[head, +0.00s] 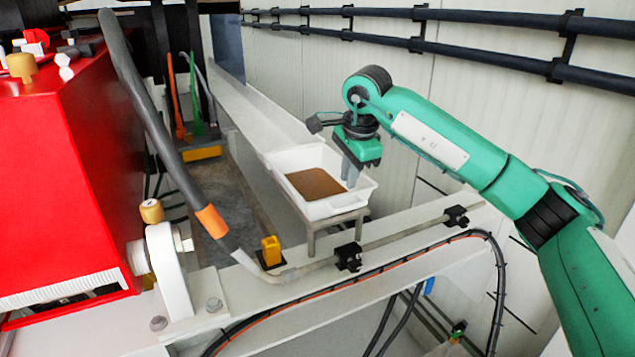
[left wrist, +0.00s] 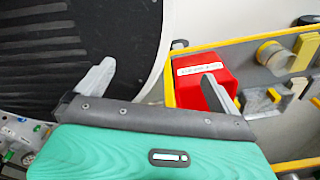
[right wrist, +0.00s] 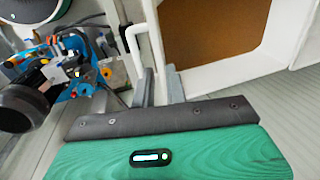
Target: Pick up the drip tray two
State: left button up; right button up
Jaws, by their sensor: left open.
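The white drip tray (head: 318,210) holds a flat brown fill and sits on a small metal stand in the head view. Its white wall and brown inside also show in the right wrist view (right wrist: 158,42). My right gripper (head: 351,172) is at the tray's far right rim. In the right wrist view its fingers (right wrist: 160,88) are close together with the tray's wall between them, and it looks shut on that wall. My left gripper (left wrist: 158,85) is open and empty in its wrist view, away from the tray, and is not seen in the head view.
A red machine housing (head: 75,160) fills the left. A grey hose (head: 150,110) crosses in front of it. A pale beam with cables (head: 400,238) runs before the tray, and dark pipes (head: 480,17) line the wall. A red box (left wrist: 200,80) shows near my left gripper.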

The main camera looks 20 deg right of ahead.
aim_at(342, 200)
jog(key=p+x, duration=0.1)
jog(key=x, duration=0.3)
jog(key=shift+w+a+f, duration=0.15)
jog(key=p+x, duration=0.2)
jog(key=x, duration=0.1)
jog(key=shift+f, duration=0.25)
jog(key=shift+w+f, duration=0.15)
jog(key=shift+f, duration=0.25)
pick_arm(q)
jog(key=r, duration=0.1)
jog(key=w+r, duration=0.1)
jog(key=r, duration=0.1)
jog(key=shift+w+r, duration=0.1)
jog(key=shift+r, duration=0.1)
pick_arm(e)
jog(key=shift+a, duration=0.1)
jog(key=shift+c, duration=0.2)
grip_shut()
jog(key=shift+r, duration=0.1)
